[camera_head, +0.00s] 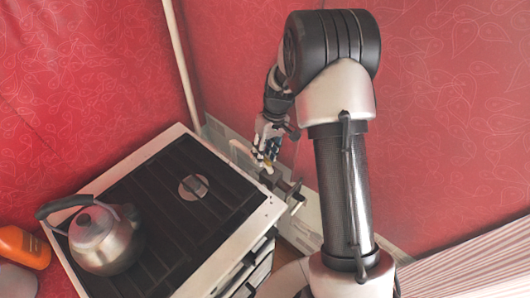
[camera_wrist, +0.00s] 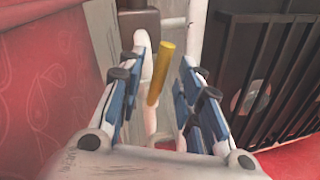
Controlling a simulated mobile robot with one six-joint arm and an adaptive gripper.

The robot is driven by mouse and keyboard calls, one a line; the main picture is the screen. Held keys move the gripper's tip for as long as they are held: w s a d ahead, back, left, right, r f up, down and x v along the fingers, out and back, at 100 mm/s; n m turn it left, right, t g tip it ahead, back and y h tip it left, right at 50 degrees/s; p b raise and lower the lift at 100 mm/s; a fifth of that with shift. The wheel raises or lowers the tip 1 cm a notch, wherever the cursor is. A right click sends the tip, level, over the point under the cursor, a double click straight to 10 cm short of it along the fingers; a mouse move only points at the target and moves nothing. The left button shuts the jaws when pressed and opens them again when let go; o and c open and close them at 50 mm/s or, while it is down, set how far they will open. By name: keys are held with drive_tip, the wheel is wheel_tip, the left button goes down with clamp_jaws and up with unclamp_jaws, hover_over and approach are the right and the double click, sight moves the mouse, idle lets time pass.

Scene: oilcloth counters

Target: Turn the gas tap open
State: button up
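The gas tap's yellow lever (camera_wrist: 160,75) shows in the wrist view between my gripper's two fingers. It is tilted and lies nearer the left finger, with a clear gap to the right finger. My gripper (camera_wrist: 165,58) is open around the lever, and I cannot tell whether the left finger touches it. In the head view my gripper (camera_head: 267,160) is behind the stove's right corner, with a small yellow bit of the lever (camera_head: 268,169) at its fingertips. The tap's body is mostly hidden there.
A stove (camera_head: 152,149) with dark grates stands to the left of my gripper, with a metal kettle (camera_head: 105,241) on its near left part. An orange bottle (camera_head: 22,247) lies at the far left. A pale pipe (camera_head: 181,60) runs up the red wall behind.

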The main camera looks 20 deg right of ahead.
drive_tip(key=shift+r, duration=0.1)
wheel_tip(320, 180, up, 10)
idle(0.6)
drive_tip(key=shift+c, duration=0.2)
